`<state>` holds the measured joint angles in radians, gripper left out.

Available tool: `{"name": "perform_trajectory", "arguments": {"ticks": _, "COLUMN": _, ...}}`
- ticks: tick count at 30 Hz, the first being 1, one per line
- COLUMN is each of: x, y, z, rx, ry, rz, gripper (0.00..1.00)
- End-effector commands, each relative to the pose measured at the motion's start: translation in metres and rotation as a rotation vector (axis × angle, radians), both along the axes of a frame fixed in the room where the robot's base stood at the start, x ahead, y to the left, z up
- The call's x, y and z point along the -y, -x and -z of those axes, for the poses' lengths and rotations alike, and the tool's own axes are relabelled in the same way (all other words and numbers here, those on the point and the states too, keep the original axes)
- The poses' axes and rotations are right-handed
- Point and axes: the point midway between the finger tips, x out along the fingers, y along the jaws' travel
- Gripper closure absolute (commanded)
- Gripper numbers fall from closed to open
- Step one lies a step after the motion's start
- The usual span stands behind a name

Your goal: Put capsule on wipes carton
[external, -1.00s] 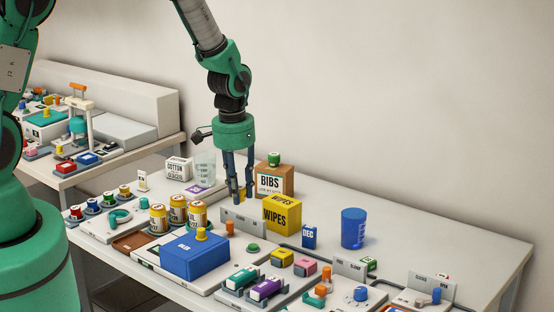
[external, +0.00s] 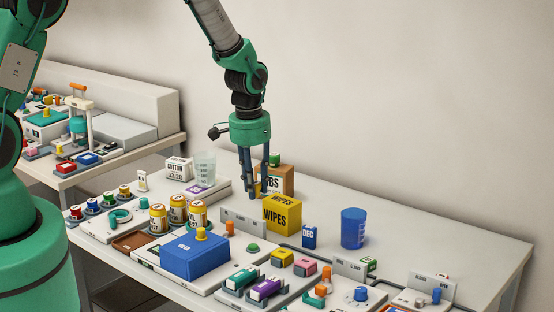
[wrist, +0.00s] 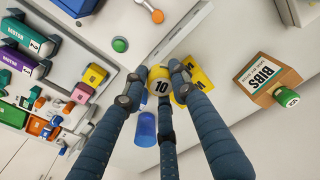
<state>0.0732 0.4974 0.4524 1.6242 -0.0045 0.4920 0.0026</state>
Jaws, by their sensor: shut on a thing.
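In the external view the fingers mostly hide the capsule. The yellow wipes carton (external: 281,216) stands upright on the table, just right of and below my fingertips in the external view. In the wrist view the wipes carton (wrist: 202,80) is partly hidden behind the capsule and a finger. The capsule looks held in the air; whether it touches the carton cannot be told.
A brown bibs carton (external: 287,181) with a green-topped item on it stands just behind my fingers. A small blue DEC box (external: 309,237) and a blue cup (external: 353,229) stand right of the wipes carton. A grey upright panel (external: 238,223) is in front. The table's back right is clear.

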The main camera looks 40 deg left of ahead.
Motion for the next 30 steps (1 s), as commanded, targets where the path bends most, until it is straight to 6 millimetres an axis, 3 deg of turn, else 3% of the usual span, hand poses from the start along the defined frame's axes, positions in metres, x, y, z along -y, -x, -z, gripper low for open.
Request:
{"name": "perform_trajectory", "arguments": {"ticks": 18, "x": 0.006, "y": -0.091, "z": 0.008, "rx": 0.001, "ry": 0.0, "rz": 0.0, "gripper": 0.88}}
{"name": "perform_trajectory", "arguments": {"ticks": 30, "x": 0.007, "y": -0.101, "z": 0.009, "rx": 0.0, "ry": 0.0, "rz": 0.0, "gripper": 0.88}}
